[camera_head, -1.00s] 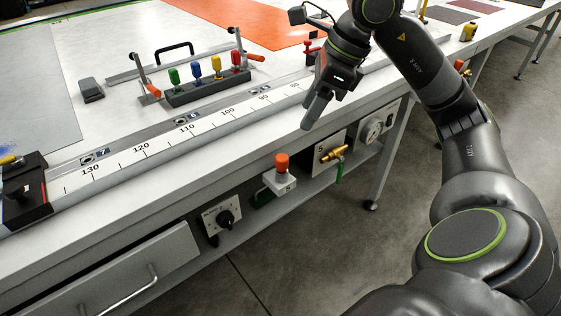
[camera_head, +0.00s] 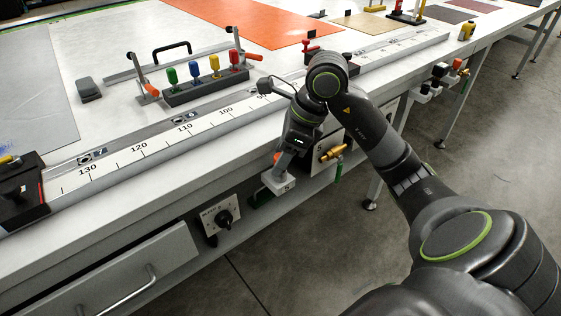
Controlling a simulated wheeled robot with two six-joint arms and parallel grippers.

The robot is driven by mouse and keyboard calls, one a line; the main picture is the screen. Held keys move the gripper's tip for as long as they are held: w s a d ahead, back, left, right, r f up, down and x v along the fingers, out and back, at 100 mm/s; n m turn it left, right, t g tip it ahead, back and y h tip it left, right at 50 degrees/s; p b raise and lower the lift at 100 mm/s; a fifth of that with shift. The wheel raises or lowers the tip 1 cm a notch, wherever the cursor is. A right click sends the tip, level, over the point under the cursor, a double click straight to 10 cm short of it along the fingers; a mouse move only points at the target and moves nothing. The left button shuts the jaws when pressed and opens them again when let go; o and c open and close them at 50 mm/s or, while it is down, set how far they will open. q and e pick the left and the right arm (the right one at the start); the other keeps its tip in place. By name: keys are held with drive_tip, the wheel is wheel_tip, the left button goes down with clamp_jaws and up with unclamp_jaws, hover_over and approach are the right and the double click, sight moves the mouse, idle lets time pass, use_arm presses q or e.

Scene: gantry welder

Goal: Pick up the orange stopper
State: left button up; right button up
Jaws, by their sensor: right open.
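The orange stopper (camera_head: 276,157) sits on a small white holder (camera_head: 277,184) on the front side of the bench, below the ruler edge. Only a sliver of the stopper shows, because my right gripper covers the rest. My right gripper (camera_head: 283,168) points down at the stopper with its fingers in front of or around it; I cannot tell which. It is open. My left gripper is not in view.
The bench's front edge with its ruler (camera_head: 150,148) runs just above the holder. A brass valve (camera_head: 333,153) is close on the right, and a black rotary switch (camera_head: 225,217) is lower left. A rack of coloured handles (camera_head: 207,88) stands on the bench.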

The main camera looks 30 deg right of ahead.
drive_tip(key=shift+w+a+f, duration=0.1)
drive_tip(key=shift+a+f, duration=0.05)
drive_tip(key=shift+f, duration=0.3)
drive_tip(key=c, duration=1.1)
drive_tip(key=shift+o, duration=0.2)
drive_tip(key=shift+r, duration=0.2)
